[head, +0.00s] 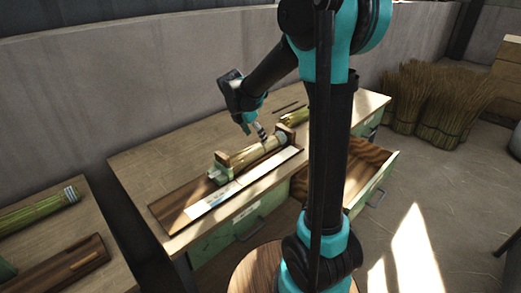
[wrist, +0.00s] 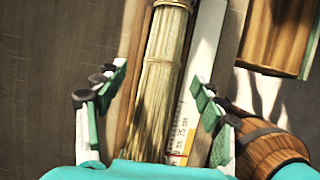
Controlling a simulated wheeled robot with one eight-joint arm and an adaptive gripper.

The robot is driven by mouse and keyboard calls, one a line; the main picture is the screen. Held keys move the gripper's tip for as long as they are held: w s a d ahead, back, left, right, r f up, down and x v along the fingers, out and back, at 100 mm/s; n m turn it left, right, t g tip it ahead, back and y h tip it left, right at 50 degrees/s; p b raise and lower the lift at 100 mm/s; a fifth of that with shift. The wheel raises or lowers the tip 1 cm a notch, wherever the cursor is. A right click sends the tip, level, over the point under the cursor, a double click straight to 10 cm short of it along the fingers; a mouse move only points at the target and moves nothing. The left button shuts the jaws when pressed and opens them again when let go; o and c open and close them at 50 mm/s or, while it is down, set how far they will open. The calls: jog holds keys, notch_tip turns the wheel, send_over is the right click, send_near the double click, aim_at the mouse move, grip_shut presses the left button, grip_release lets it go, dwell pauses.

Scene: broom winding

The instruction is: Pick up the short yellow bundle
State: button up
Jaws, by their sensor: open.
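A short pale-yellow bundle of straw (head: 258,152) lies in a wooden holder with end blocks on the workbench. In the wrist view the bundle (wrist: 165,65) runs lengthwise, with a tie band across it and its lower end spreading out. My gripper (head: 259,133) is just above the bundle in the head view. In the wrist view the open fingers (wrist: 158,88) stand on either side of the bundle, with gaps between, and hold nothing. The bundle's lowest end is hidden behind my gripper body.
A white measuring strip (head: 212,200) lies along the board beside the holder. A greenish bundle (head: 295,116) lies behind it. An open wooden drawer (head: 372,172) sticks out at right. Another bench at left holds a long bundle (head: 38,210). Broom sheaves (head: 428,105) stand at the back right.

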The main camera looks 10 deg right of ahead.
aim_at(259, 144)
jog(key=shift+s+x, duration=0.15)
jog(key=shift+x, duration=1.35)
jog(key=shift+s+x, duration=0.1)
jog(key=shift+x, duration=1.45)
jog(key=c, duration=1.4)
jog(key=shift+o, duration=0.2)
